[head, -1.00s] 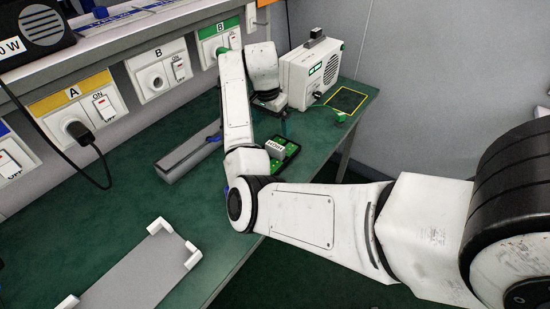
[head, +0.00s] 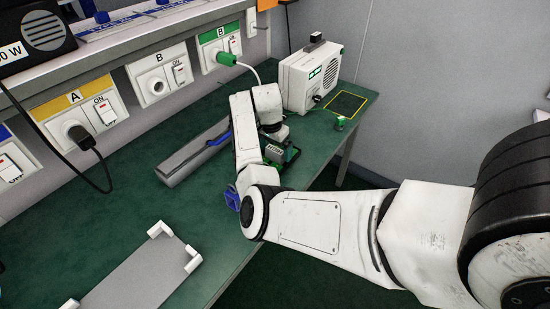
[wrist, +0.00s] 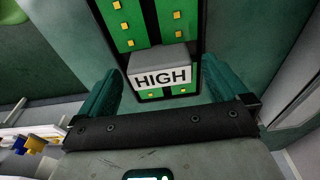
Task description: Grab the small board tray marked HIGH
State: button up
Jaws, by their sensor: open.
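The small board tray marked HIGH fills the top middle of the wrist view as a dark tray (wrist: 203,30) with green boards and yellow squares. Its grey block bears the white HIGH label (wrist: 162,79). My gripper (wrist: 160,76) is open, with one teal finger on each side of the block. I cannot tell whether the fingers touch it. In the head view the tray (head: 292,156) lies on the green bench near its front edge, partly hidden by my arm.
A white box with a speaker (head: 310,75) stands behind the tray. A yellow-outlined area (head: 346,104) is at the bench's far right. A long grey bar (head: 190,155) and a grey plate with white corner pieces (head: 140,275) lie to the left. Sockets line the wall.

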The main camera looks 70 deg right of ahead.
jog(key=shift+c, duration=0.3)
jog(key=c, duration=1.5)
